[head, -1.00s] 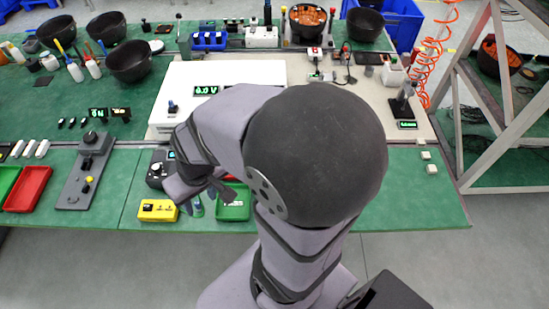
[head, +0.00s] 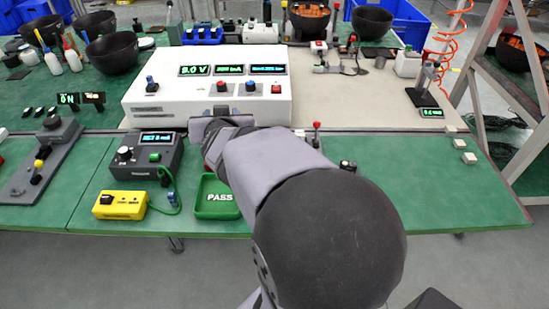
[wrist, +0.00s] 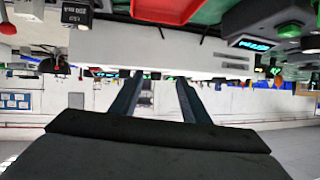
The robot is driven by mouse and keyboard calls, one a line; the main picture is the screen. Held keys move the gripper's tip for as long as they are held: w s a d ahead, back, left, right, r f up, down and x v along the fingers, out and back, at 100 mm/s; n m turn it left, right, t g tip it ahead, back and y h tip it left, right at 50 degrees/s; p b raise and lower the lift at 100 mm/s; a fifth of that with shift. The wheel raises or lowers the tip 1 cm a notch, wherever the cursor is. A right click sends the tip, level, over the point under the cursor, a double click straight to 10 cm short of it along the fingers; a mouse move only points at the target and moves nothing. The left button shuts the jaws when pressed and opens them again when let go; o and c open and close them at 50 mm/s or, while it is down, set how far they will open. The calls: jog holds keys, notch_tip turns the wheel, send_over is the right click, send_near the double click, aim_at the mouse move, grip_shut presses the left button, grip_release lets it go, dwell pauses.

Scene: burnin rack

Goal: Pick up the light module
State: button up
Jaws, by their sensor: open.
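My gripper (wrist: 158,84) is open, with nothing between its two dark fingers in the wrist view. In the head view my gripper (head: 219,116) is partly hidden by my wrist, in front of the white power unit (head: 205,100). I cannot tell for sure which thing is the light module. Small pale blocks (head: 459,143) lie on the green bench at the right, apart from my gripper. Small dark modules (head: 38,111) lie at the left.
A green PASS tray (head: 217,212) is at the front edge, beside a yellow box (head: 119,205) and a dark meter (head: 142,158). Black bowls (head: 112,54) stand at the back left. A metal frame (head: 500,100) stands at the right. The green bench right of my arm is mostly clear.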

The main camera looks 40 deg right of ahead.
jog(key=s+d+f+m+g+h+b, duration=0.1)
jog(key=s+d+h+b, duration=0.1)
jog(key=d+b, duration=0.1)
jog(key=s+d+f+m+h+b, duration=0.1)
jog(key=s+d+m+h+b, duration=0.1)
jog(key=d+b, duration=0.1)
jog(key=s+d+f+m+g+h+b, duration=0.1)
jog(key=s+d+f+b, duration=0.1)
jog(key=d, duration=0.2)
jog(key=shift+s+d+f+m+g+h+b, duration=0.1)
jog(key=shift+s+d+m+g+h+b, duration=0.2)
jog(key=shift+s+h+b, duration=0.1)
jog(key=shift+n+y, duration=0.4)
jog(key=shift+n, duration=0.1)
jog(key=f, duration=0.1)
jog(key=s+a+f, duration=0.1)
jog(key=f, duration=0.1)
jog(key=f+b, duration=0.1)
jog(key=shift+s+a+f, duration=0.15)
jog(key=shift+f, duration=0.25)
jog(key=shift+b+x, duration=1.6)
jog(key=shift+x, duration=1.55)
jog(key=shift+w+d+f, duration=0.25)
jog(key=shift+w+d, duration=0.1)
jog(key=shift+d, duration=0.1)
jog(key=c, duration=0.8)
